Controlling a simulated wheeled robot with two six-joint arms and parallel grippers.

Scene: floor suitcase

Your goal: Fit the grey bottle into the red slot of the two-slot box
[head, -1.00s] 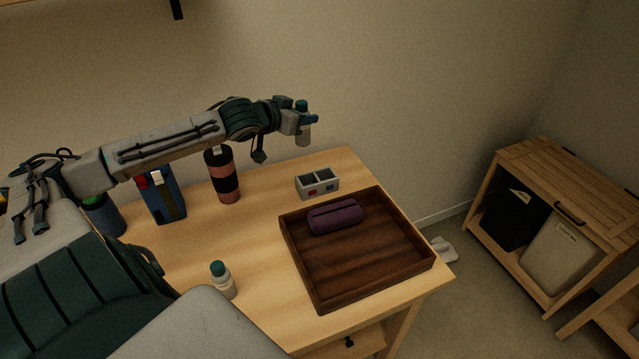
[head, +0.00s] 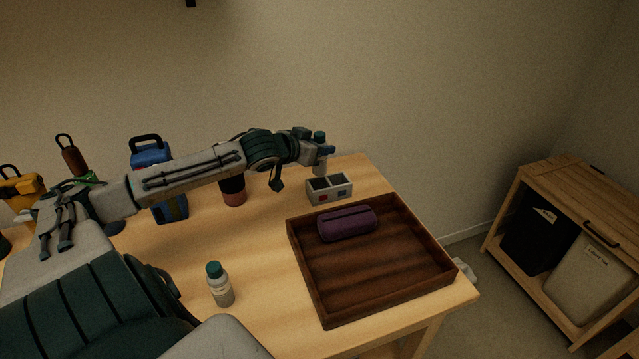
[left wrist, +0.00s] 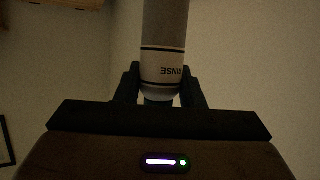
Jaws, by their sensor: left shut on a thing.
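My left gripper (head: 322,146) is shut on the grey bottle (head: 321,167) near its teal cap. The bottle hangs roughly upright, cap up. In the left wrist view the bottle (left wrist: 163,40) shows a pale label band with upside-down lettering, its neck between the fingers (left wrist: 160,98). The grey two-slot box (head: 316,197) stands on the table, with a red mark on its front left and a bluish mark on its front right. The bottle's lower end appears just above the box's back edge; I cannot tell exactly over which slot. My right gripper is out of view.
A brown wooden tray (head: 390,275) with a purple case (head: 347,222) lies in front of the box. A whitish bottle with a teal cap (head: 221,288) stands at the front left. A dark-and-pink cylinder (head: 233,190) and a blue container (head: 150,155) stand behind, left.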

